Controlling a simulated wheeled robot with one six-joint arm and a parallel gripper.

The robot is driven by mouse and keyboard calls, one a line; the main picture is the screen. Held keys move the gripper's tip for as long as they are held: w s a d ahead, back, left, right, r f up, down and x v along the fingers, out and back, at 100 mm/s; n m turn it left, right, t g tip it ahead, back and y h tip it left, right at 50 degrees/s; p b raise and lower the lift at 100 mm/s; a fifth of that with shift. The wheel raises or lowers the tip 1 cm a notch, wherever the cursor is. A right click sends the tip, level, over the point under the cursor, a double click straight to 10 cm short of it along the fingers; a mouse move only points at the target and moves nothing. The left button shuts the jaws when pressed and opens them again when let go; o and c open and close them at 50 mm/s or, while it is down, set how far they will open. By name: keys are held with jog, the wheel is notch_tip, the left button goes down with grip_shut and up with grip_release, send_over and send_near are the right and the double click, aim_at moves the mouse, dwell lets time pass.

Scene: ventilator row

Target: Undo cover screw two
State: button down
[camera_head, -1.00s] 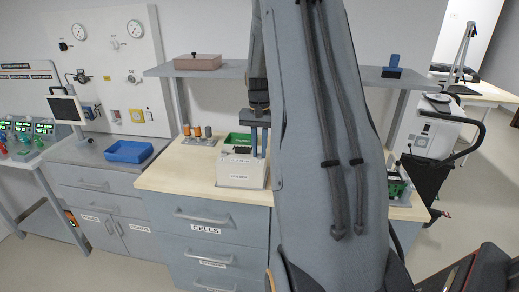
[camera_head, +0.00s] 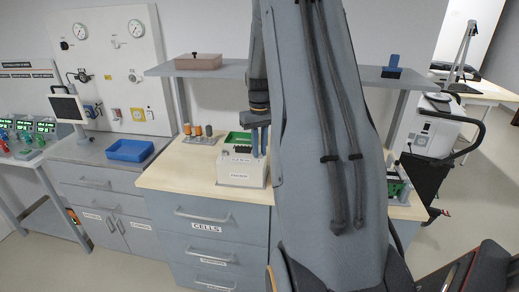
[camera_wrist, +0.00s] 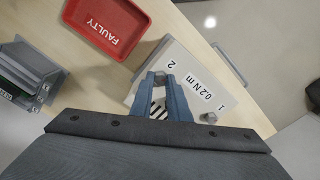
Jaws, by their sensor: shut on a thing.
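The white unit (camera_head: 241,170) stands on the wooden bench top. The wrist view shows its pale top face (camera_wrist: 205,72), printed with "2", "0.2 N m" and "1". Cover screw two (camera_wrist: 160,77), a small grey head beside the "2", sits between my fingertips. My gripper (camera_wrist: 158,80) is shut on this screw, with its blue-grey fingers on either side. Cover screw one (camera_wrist: 209,118) is a similar grey head near the "1", apart from my fingers. A black-and-white striped patch (camera_wrist: 158,108) shows between the fingers. The fingers hide part of the face.
A red tray marked "FAULTY" (camera_wrist: 107,27) lies beside the unit. A grey slotted module (camera_wrist: 22,78) is at the left of the wrist view. Several orange and grey cylinders (camera_head: 197,131) stand left of the unit. A shelf (camera_head: 215,69) hangs above. A blue tray (camera_head: 130,150) sits farther left.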

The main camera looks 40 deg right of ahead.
aim_at(260, 154)
dwell(0.4)
jog(key=c, duration=1.7)
grip_release()
jog(key=shift+o, duration=0.2)
notch_tip(260, 154, up, 8)
jog(key=b, duration=0.2)
jog(key=shift+b, duration=0.3)
jog(key=shift+a+f, duration=0.1)
jog(key=s+a+f+n+b, duration=0.1)
jog(key=s+a+f, duration=0.15)
jog(key=a, duration=0.75)
jog(key=s+a+f+n+b, duration=0.1)
jog(key=s+a+f, duration=0.15)
jog(key=a, duration=0.75)
jog(key=s+a+f+n+t, duration=0.1)
jog(key=s+a+f, duration=0.4)
jog(key=s+a, duration=0.6)
jog(key=shift+a+f+b, duration=0.2)
jog(key=shift+a+b, duration=0.15)
jog(key=shift+a, duration=0.4)
